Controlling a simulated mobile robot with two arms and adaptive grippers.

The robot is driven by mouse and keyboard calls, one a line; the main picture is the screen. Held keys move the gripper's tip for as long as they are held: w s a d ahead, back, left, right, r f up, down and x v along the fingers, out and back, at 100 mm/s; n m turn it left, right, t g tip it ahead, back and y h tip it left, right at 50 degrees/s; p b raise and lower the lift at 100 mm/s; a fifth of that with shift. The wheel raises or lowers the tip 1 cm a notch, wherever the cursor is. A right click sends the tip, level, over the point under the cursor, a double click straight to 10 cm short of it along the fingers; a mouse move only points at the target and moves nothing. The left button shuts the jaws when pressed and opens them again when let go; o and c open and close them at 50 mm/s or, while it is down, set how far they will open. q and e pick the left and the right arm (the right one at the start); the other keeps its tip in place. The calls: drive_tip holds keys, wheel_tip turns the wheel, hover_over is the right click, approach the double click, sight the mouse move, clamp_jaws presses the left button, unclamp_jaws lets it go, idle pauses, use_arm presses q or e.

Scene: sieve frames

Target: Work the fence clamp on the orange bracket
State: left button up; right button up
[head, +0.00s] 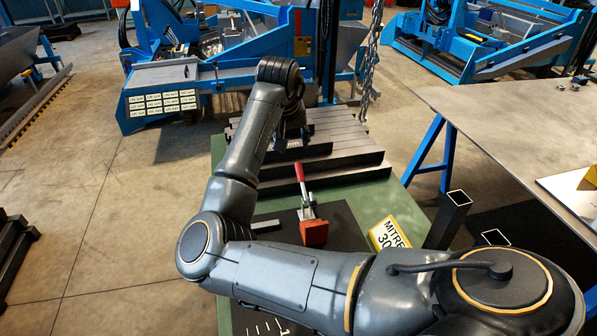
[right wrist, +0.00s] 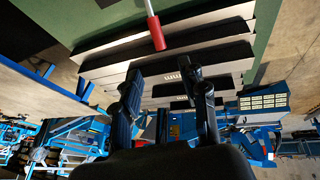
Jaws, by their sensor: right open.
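The fence clamp (head: 306,203) stands on the green-topped bench. Its red handle (head: 300,174) points up, leaning slightly left. The orange bracket (head: 314,232) is at its base, partly behind my right forearm. In the right wrist view the red handle (right wrist: 154,30) shows at the top, ahead of the fingers and apart from them. My right gripper (right wrist: 165,76) is open with nothing between its fingers. In the head view the right gripper (head: 291,135) is beyond the handle, over the stepped dark blocks, mostly hidden by my wrist. My left gripper is not seen.
Stepped dark bars (head: 330,140) lie on the green bench (head: 402,205) behind the clamp. A yellow "MITRE" sign (head: 389,236) and upright square tubes (head: 449,215) stand to the right. A steel table (head: 510,125) is farther right.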

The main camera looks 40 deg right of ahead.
sight(298, 165)
drive_tip(key=p+x, duration=0.1)
drive_tip(key=x, duration=1.2)
drive_tip(key=shift+d+f, duration=0.15)
drive_tip(key=shift+f, duration=0.05)
drive_tip(key=shift+c, duration=0.3)
clamp_jaws()
